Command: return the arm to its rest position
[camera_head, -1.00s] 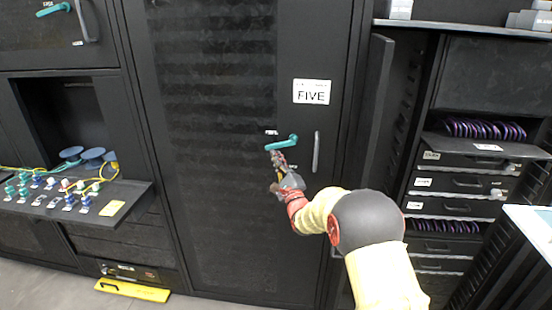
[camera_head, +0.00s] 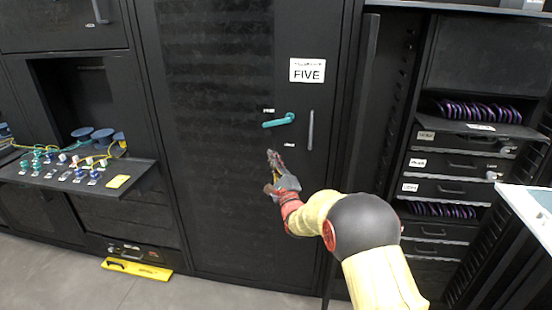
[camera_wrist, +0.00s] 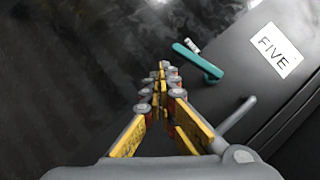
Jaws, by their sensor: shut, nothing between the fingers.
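My gripper (camera_head: 271,153) is in front of the black cabinet door (camera_head: 215,200) marked FIVE, below the teal lever handle (camera_head: 279,121). In the wrist view its fingers (camera_wrist: 160,72) are shut together with nothing between them. The teal handle (camera_wrist: 198,62) shows there just beyond and to the right of the fingertips, apart from them in the head view. My arm reaches in from the lower right, bent at the elbow.
A grey bar handle (camera_head: 310,130) stands on the door right of the lever. An open rack (camera_head: 450,165) with drawers and purple coils is at right. A shelf (camera_head: 120,185) with small connectors juts out at left. A yellow case (camera_head: 137,268) lies on the floor.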

